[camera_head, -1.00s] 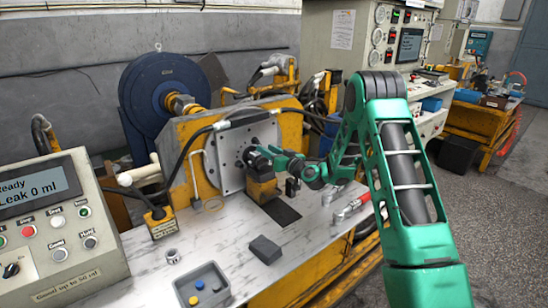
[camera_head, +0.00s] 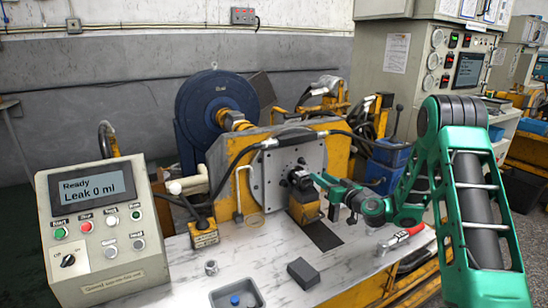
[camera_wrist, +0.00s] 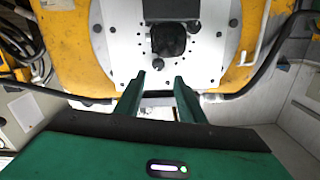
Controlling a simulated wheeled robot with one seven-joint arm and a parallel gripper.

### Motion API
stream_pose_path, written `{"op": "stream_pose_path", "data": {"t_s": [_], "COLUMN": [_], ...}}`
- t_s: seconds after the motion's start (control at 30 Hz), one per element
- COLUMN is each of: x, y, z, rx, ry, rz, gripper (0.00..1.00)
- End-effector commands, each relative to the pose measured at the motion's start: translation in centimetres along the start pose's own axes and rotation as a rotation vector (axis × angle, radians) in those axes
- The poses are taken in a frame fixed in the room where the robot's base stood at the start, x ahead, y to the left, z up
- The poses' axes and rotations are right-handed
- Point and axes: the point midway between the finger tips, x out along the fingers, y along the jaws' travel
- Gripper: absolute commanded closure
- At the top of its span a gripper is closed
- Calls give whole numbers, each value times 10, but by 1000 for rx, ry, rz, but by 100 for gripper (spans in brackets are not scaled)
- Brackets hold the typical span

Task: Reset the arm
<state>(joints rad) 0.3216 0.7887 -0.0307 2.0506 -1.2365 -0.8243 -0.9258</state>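My green arm (camera_head: 470,190) reaches in from the right. Its gripper (camera_head: 322,182) is close in front of the grey metal plate (camera_head: 268,185) on the yellow test stand. A black round part (camera_head: 298,177) sits at the plate's middle, just left of the fingers. In the wrist view my gripper (camera_wrist: 160,78) is open, with two green fingers apart and nothing seen between them. The plate's dark centre (camera_wrist: 168,42) lies ahead of the fingertips. From the head view I cannot tell how far the fingers are from the black part.
A control box (camera_head: 105,230) at left reads "Ready, Leak 0 ml". The white bench (camera_head: 255,255) carries a dark block (camera_head: 303,272), a small metal nut (camera_head: 211,267), a grey tray (camera_head: 215,298) and a red-handled tool (camera_head: 400,238). Black hoses (camera_head: 225,160) run around the stand.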

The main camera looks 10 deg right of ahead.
Motion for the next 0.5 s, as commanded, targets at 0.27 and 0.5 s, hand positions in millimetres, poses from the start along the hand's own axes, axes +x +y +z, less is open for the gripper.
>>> {"op": "stream_pose_path", "data": {"t_s": [0.27, 0.5], "x": [-31, -97], "y": [-37, -48], "z": [-12, -9], "rx": [-87, -122], "ry": [-221, -512], "rz": [-89, -69], "gripper": [64, 64]}}
